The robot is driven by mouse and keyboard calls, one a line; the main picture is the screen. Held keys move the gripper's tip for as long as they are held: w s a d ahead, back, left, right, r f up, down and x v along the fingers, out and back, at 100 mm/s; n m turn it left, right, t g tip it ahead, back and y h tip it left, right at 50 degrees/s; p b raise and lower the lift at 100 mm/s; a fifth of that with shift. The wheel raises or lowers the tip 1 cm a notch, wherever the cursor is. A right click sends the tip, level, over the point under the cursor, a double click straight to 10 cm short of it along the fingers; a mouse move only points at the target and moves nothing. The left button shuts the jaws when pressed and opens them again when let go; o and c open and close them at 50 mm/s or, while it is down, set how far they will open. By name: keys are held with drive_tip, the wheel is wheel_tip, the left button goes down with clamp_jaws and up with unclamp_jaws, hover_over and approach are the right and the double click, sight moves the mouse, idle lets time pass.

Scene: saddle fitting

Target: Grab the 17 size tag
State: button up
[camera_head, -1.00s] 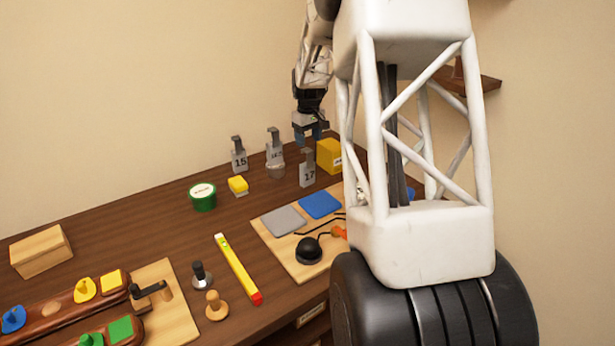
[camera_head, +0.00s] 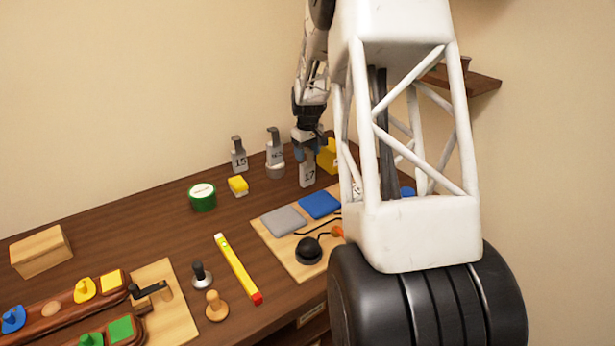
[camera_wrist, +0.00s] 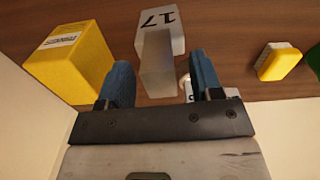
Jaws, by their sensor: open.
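The 17 size tag (camera_head: 307,176) is a grey metal plate with a raised neck, standing near the back right of the bench. In the wrist view the tag (camera_wrist: 160,60) stands with its number upside down at the top and its neck toward me. My gripper (camera_head: 305,152) is right above the tag in the head view, hiding its upper end. In the wrist view my gripper's blue fingers (camera_wrist: 160,80) are apart, one on each side of the neck, with a gap on both sides. The 15 tag (camera_head: 239,158) and another tag (camera_head: 275,152) stand to the left.
A yellow box (camera_head: 327,157) stands close to the right of the 17 tag. A small yellow block (camera_head: 238,185) and a green round tin (camera_head: 202,197) are to the left. A board with grey (camera_head: 284,220) and blue (camera_head: 320,204) pads lies in front.

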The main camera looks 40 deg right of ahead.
drive_tip(key=shift+f, duration=0.8)
clamp_jaws()
